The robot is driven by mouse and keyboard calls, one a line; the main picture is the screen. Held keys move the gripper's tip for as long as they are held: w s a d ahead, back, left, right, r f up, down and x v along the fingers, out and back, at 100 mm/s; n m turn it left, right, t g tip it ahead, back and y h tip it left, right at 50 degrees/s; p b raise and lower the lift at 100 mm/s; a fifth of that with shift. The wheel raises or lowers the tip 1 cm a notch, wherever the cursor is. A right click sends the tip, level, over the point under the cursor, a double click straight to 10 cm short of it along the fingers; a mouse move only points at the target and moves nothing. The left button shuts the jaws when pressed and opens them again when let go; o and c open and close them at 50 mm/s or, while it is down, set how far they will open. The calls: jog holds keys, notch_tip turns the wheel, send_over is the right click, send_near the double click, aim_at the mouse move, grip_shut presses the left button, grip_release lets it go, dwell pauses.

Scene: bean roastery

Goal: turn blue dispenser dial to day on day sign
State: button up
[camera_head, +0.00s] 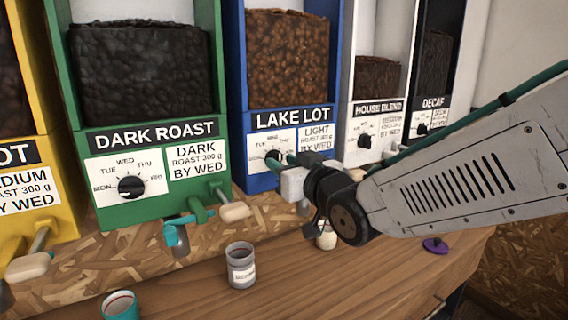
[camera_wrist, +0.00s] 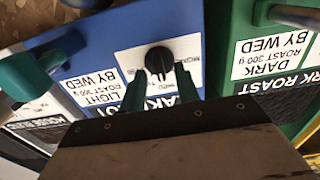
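The blue dispenser (camera_head: 237,60) is labelled LAKE LOT and holds brown beans. Its sign (camera_head: 316,143) reads light roast 300 g, BY WED; the sign (camera_wrist: 101,88) shows upside down in the wrist view. Its black dial (camera_wrist: 159,61) sits on a white plate with day names; in the head view my fingers partly cover that plate. My gripper (camera_wrist: 160,76) is open, with a teal finger on each side of the dial and gaps visible. The gripper (camera_head: 291,159) is close to the dial plate in the head view. I cannot tell which day the pointer marks.
The green DARK ROAST dispenser (camera_head: 148,130) stands left and the white HOUSE BLEND dispenser (camera_head: 344,100) right. Handled spouts jut out below the dispensers. A grey jar (camera_head: 241,270) and a teal-rimmed cup (camera_head: 121,306) stand on the wooden counter (camera_head: 330,290).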

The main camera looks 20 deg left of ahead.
jog(key=shift+w+a, duration=0.2)
jog(key=shift+a, duration=0.1)
grip_shut()
